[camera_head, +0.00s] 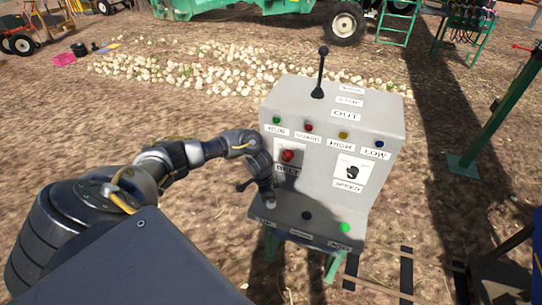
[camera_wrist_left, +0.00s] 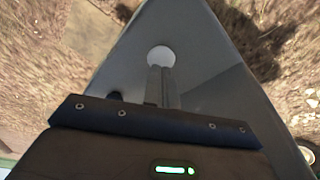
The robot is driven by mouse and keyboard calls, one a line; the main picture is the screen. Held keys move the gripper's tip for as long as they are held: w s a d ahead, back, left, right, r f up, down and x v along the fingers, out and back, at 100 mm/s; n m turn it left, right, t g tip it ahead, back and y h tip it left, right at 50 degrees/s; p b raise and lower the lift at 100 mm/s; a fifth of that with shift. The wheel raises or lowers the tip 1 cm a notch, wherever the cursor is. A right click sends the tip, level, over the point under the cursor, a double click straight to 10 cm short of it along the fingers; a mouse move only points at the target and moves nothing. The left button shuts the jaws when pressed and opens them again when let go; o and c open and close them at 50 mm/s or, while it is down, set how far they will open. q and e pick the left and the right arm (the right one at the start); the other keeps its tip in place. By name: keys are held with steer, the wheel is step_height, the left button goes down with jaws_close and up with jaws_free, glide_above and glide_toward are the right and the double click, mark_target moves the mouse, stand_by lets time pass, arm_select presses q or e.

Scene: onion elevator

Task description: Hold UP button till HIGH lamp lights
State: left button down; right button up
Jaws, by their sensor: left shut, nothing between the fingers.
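The grey control box (camera_head: 330,180) stands in front of me, with a row of small lamps over labels. The amber HIGH lamp (camera_head: 343,134) looks dull; the blue LOW lamp (camera_head: 379,143) is to its right. My left gripper (camera_head: 270,198) is shut and empty, pointing down at the left end of the box's lower ledge. In the left wrist view its closed fingers (camera_wrist_left: 161,88) reach to a round white button (camera_wrist_left: 161,57); I cannot tell whether they press it. The ledge labels are too small to read, so the UP label cannot be confirmed. My right gripper is out of view.
The ledge also has a dark button (camera_head: 306,215) and a bright green one (camera_head: 344,227). A red knob (camera_head: 288,155), a SPEED dial (camera_head: 352,172) and a tall lever (camera_head: 320,72) are on the box. Onions (camera_head: 190,75) lie behind. A green post (camera_head: 495,110) stands right.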

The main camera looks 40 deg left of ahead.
arm_select(q)
steer(key=shift+b+x, duration=0.5)
steer(key=shift+x, duration=0.35)
steer(key=shift+s+a+r, duration=0.1)
steer(key=shift+s, duration=0.05)
stand_by(4.4)
steer(key=p+v, duration=0.4)
steer(key=p, duration=0.1)
steer(key=w+d+p+v, duration=0.1)
steer(key=p+v, duration=0.1)
steer(key=v, duration=0.1)
steer(key=shift+r, duration=0.15)
stand_by(0.7)
